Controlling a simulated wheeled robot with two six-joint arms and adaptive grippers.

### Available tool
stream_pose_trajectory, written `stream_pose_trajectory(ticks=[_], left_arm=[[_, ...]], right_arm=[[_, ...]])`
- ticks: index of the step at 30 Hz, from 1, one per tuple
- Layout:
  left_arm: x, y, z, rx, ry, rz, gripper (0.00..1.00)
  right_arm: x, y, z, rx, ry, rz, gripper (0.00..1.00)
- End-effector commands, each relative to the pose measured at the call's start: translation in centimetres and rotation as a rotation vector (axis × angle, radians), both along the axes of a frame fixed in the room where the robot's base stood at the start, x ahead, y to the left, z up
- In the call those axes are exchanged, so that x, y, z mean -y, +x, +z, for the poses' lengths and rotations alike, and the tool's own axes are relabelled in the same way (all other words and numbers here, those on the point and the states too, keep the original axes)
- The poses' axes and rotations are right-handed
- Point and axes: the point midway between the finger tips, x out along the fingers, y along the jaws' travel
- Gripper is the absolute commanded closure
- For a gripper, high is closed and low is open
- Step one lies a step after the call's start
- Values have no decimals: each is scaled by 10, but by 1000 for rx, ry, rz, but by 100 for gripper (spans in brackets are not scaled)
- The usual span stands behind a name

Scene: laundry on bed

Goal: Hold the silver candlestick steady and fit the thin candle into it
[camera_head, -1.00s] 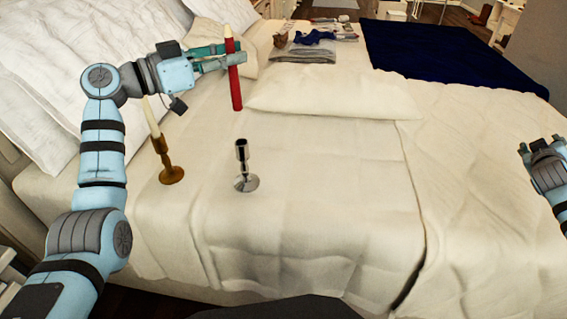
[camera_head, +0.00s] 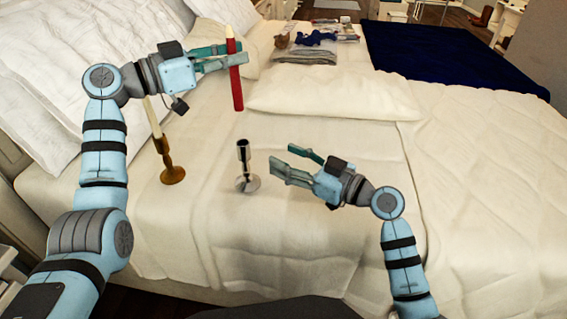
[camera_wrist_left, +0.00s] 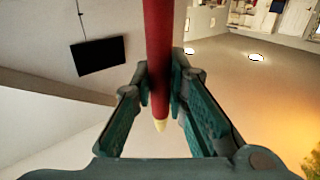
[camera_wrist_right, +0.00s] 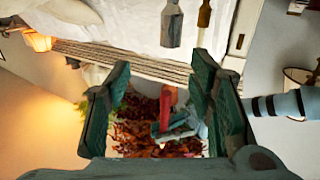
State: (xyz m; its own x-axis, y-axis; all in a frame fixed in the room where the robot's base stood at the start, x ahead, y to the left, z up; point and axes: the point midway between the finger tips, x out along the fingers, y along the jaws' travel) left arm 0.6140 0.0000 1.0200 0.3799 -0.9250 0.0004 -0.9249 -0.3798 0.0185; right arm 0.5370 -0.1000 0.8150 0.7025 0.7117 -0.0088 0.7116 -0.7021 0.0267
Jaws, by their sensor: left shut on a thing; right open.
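The silver candlestick (camera_head: 243,165) stands upright on the bed, its round foot on the white cover. The thin red candle (camera_head: 236,88) is upright, pale tip up, in the air above and behind the candlestick. My left gripper (camera_head: 236,56) is shut on it near its upper part; the candle also shows between the fingers in the left wrist view (camera_wrist_left: 158,60). My right gripper (camera_head: 289,163) is open and empty, just right of the candlestick, fingers pointing toward it. In the right wrist view the candlestick (camera_wrist_right: 171,24) appears near the top, beyond the fingertips and not between them.
A brass candlestick (camera_head: 168,172) with a pale candle (camera_head: 152,120) stands left of the silver one. A white pillow (camera_head: 340,97) lies behind. Folded clothes (camera_head: 305,50) and a dark blue blanket (camera_head: 450,60) lie farther back. The bed at right is clear.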

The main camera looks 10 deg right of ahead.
Motion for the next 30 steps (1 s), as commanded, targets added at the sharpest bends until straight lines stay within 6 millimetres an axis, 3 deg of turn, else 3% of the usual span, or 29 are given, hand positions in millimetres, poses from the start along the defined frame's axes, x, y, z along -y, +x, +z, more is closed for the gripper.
stream_pose_trajectory(ticks=[5, 18, 29, 30], left_arm=[[0, 0, 0, 0, 0, 0, 100], [0, 0, 0, 0, 0, 0, 100], [0, 0, 0, 0, 0, 0, 100], [0, 0, 0, 0, 0, 0, 100]], right_arm=[[-21, 0, -5, -12, 31, 26, 51], [-90, 67, -5, -14, 27, 24, 51], [-98, 75, -6, -13, 24, 22, 51], [-98, 75, -6, -13, 24, 22, 58]])
